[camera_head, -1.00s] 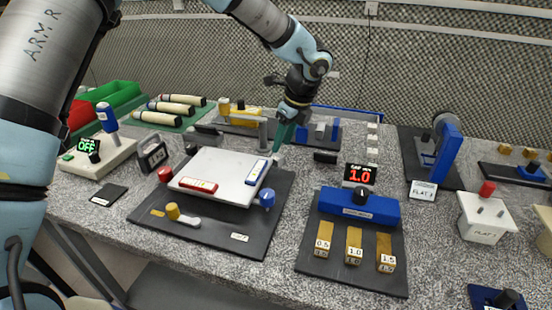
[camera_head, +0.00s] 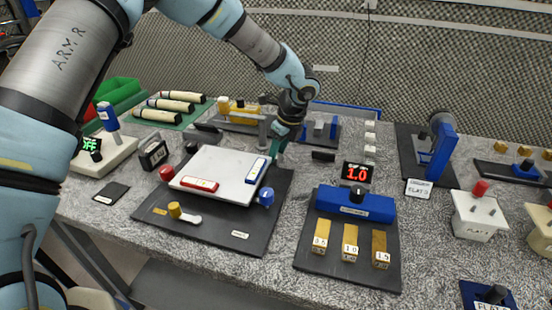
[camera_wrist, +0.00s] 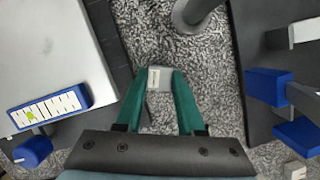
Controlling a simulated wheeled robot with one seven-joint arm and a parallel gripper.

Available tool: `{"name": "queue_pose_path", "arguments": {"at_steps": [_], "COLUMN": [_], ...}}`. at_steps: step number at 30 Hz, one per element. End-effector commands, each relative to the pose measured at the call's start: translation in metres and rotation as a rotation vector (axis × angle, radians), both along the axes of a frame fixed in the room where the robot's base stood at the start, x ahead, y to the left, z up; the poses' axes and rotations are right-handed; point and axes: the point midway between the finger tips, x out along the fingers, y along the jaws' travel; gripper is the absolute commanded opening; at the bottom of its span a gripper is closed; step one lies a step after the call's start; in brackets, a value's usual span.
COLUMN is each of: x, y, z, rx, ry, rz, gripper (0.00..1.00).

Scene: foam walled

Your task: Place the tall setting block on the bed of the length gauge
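My gripper (camera_head: 277,153) is above the speckled bench, just behind the white plate. In the wrist view its green fingers (camera_wrist: 158,82) close on a small pale grey block (camera_wrist: 154,77), which seems to be the setting block. Its height is hard to judge from above. What looks like the length gauge is a dark base with blue blocks (camera_head: 319,130) at the back, right of my gripper. In the wrist view its blue parts (camera_wrist: 268,86) and grey bar (camera_wrist: 304,97) lie to the right of the fingers. The held block is apart from it.
A grey post (camera_wrist: 197,12) stands ahead of the fingers. The white plate (camera_head: 222,172) on its dark base is close on the left. Several small white blocks (camera_head: 370,138) stand in a row to the right. A blue gap fixture (camera_head: 355,206) is nearer the front.

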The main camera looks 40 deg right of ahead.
Motion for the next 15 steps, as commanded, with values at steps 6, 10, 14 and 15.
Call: {"name": "queue_pose_path", "arguments": {"at_steps": [6, 10, 14, 15], "x": [-0.0001, 0.0000, 0.0000, 0.0000], "y": [0.0000, -0.0001, -0.0002, -0.0002], "z": [0.0004, 0.0004, 0.0008, 0.0008], "rx": [0.000, 0.000, -0.001, -0.001], "ry": [0.000, 0.000, -0.001, -0.001], "rz": [0.000, 0.000, 0.000, 0.000], "gripper": [0.00, 0.00, 0.00, 0.00]}}
